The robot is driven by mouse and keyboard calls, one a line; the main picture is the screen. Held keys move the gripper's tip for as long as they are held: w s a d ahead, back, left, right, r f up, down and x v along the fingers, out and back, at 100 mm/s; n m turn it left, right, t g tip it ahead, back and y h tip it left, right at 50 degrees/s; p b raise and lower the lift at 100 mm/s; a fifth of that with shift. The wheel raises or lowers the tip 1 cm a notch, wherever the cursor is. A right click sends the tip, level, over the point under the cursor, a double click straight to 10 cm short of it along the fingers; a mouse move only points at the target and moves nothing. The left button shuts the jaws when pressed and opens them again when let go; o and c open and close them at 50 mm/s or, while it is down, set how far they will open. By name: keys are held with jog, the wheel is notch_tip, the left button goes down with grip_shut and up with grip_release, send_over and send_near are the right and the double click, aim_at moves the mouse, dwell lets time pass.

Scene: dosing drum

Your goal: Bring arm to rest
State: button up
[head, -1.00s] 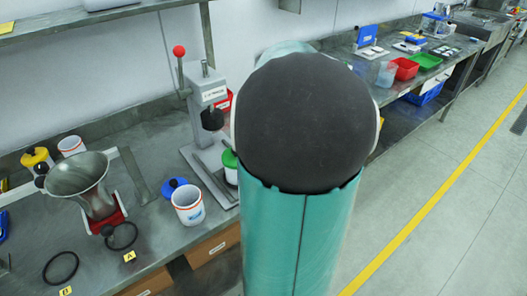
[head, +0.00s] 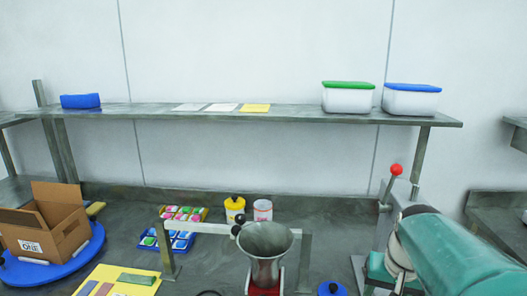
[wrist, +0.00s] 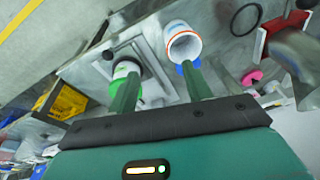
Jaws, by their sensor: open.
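My arm shows in the head view as a teal link at the lower right, in front of the lever press with its red knob (head: 396,169). My gripper is outside the head view. In the wrist view my gripper (wrist: 160,90) has its two green fingers apart, with nothing held between them. A jar with a green lid (wrist: 120,85) is by the left finger. Whether either finger touches them I cannot tell.
A metal funnel (head: 265,245) stands on the bench. An open cardboard box (head: 45,225) sits on a blue turntable (head: 85,255). Trays of coloured packs (head: 172,240) lie between. The shelf (head: 290,116) above holds two lidded tubs (head: 348,98) and a blue box (head: 80,101).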

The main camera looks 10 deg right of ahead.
jog(key=s+a+r+n+t, duration=0.1)
jog(key=s+a+n, duration=0.1)
jog(key=a, duration=0.7)
jog(key=s+a+r+n+t, duration=0.1)
jog(key=a+n, duration=0.3)
jog(key=a, duration=0.5)
jog(key=shift+s+r+t, duration=0.2)
jog(key=shift+s+t, duration=0.4)
jog(key=shift+s, duration=0.3)
